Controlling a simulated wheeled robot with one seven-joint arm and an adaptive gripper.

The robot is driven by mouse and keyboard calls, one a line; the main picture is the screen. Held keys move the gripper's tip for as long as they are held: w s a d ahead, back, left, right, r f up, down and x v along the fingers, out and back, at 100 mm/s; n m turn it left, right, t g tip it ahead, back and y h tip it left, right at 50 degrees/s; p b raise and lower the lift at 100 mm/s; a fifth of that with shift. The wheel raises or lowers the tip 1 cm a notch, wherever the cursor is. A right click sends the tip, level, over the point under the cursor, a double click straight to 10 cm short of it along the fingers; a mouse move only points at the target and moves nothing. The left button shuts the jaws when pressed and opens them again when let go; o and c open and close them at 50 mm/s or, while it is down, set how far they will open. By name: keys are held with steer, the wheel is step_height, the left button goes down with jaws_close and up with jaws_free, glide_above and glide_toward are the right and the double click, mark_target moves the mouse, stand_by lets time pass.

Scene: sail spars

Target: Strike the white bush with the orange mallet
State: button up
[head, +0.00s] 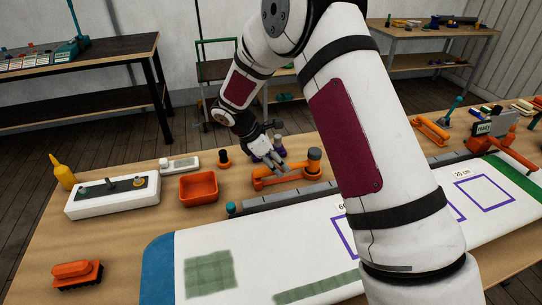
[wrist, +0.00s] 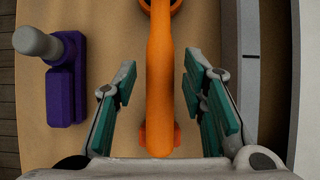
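An orange bar-shaped tool, which appears to be the orange mallet (head: 283,178), lies on the workbench in the head view with a thick upright orange end at its right. In the wrist view its long orange bar (wrist: 160,85) runs up the middle between my fingers. My gripper (head: 277,168) is open over it; in the wrist view the green-padded fingers (wrist: 162,105) stand on both sides with gaps to the bar. A white block (head: 112,198) with a dark top and several small pegs stands at the left. I cannot make out which piece is the white bush.
An orange tray (head: 198,187), a yellow bottle (head: 62,172) and a white device (head: 179,164) stand at the left. A purple piece (wrist: 65,85) lies left of the bar. A grey rail (head: 290,196) borders the white cloth (head: 260,240). My arm hides part of the bench.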

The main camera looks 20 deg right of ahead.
steer(key=shift+x, duration=1.15)
steer(key=shift+c, duration=0.3)
steer(key=shift+r, duration=0.1)
jaws_close()
steer(key=shift+r+p, duration=0.55)
steer(key=shift+r, duration=3.05)
